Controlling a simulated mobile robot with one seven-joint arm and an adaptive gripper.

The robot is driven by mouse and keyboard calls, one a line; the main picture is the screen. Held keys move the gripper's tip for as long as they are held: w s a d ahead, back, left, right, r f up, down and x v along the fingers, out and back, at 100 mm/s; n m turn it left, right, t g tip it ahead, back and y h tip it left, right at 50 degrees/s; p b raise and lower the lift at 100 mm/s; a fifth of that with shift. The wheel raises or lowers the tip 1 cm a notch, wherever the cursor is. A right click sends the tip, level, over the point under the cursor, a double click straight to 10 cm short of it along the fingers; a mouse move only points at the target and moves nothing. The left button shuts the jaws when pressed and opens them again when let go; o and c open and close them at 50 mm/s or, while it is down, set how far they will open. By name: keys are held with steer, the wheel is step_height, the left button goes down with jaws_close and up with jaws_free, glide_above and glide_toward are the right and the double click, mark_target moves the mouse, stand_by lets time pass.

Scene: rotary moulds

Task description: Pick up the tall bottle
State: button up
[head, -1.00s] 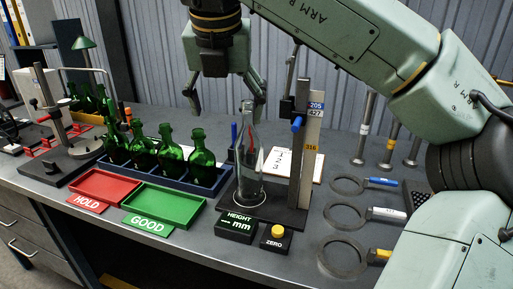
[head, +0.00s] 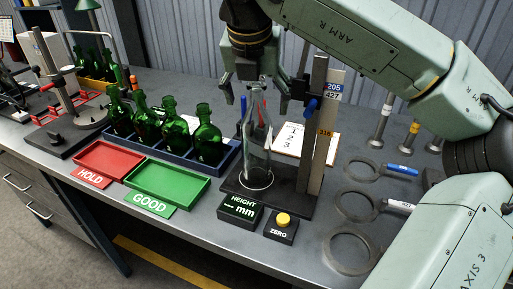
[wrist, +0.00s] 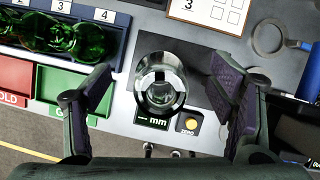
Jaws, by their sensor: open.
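The tall bottle (head: 257,140) is clear glass and stands upright on the dark base of the height gauge (head: 315,150). In the wrist view I look down on the bottle (wrist: 160,82), between the two fingers and a little beyond their tips. My gripper (head: 263,92) is open, pointing down around the level of the bottle's neck. In the wrist view my gripper (wrist: 160,95) has its fingers wide apart on either side of the bottle, with visible gaps. I cannot tell whether the fingers overlap the neck in height.
A blue rack (head: 180,163) of green bottles stands left of the clear bottle. A red HOLD tray (head: 108,159) and a green GOOD tray (head: 168,183) lie in front. The gauge's post (head: 327,130) rises close on the right. Ring gauges (head: 350,252) lie farther right.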

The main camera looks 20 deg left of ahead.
steer(key=shift+p+x, duration=0.45)
steer(key=shift+x, duration=1.3)
jaws_close()
